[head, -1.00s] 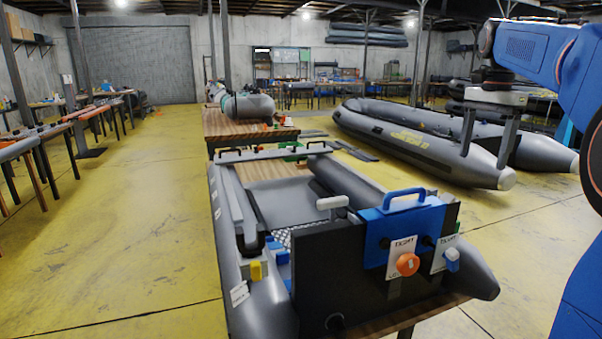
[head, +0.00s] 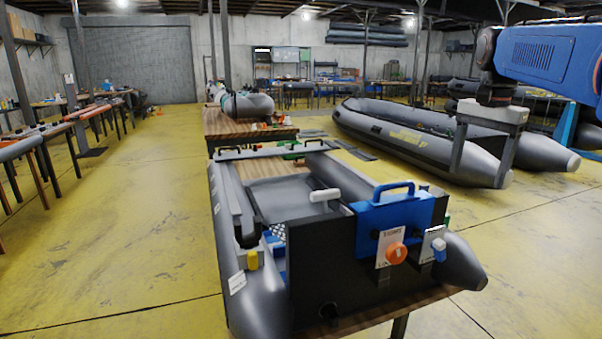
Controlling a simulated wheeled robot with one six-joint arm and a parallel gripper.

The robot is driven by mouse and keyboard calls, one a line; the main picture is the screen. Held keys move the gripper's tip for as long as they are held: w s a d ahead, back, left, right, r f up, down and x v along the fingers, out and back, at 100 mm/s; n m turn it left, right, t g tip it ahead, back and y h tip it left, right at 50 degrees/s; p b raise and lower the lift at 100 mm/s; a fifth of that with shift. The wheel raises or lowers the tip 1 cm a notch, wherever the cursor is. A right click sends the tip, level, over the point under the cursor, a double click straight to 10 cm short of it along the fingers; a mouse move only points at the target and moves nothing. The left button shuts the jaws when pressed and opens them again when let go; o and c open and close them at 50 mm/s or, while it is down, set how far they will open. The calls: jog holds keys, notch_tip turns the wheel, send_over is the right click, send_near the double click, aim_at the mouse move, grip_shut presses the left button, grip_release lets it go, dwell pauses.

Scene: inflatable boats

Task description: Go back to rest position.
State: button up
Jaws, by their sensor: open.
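My gripper (head: 480,165) is at the upper right of the head view, pointing down. Its two grey fingers are spread apart with nothing between them. It hangs to the right of and above the near grey inflatable boat (head: 262,297), apart from it. That boat rests on a wooden table (head: 350,320). Its dark transom (head: 320,262) carries a blue part with a handle (head: 398,212), an orange knob (head: 396,253) and white labels.
A larger grey inflatable boat (head: 400,140) lies on the floor behind my gripper. Another table (head: 240,125) with a rolled boat stands behind the near one. Long work tables (head: 60,130) line the left. The yellow floor (head: 130,220) at left is open.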

jog(key=s+a+f+n+t, duration=0.1)
jog(key=s+a+f+n, duration=0.2)
jog(key=s+f, duration=0.5)
jog(key=s+a+f+n+t, duration=0.1)
jog(key=s+a+f+n, duration=0.3)
jog(key=s+f, duration=0.5)
jog(key=s+a+f+n+t, duration=0.2)
jog(key=s+a+f+n, duration=0.2)
jog(key=s+f, duration=0.4)
jog(key=shift+s+a+f, duration=0.15)
jog(key=shift+a+f, duration=0.15)
jog(key=shift+f, duration=0.2)
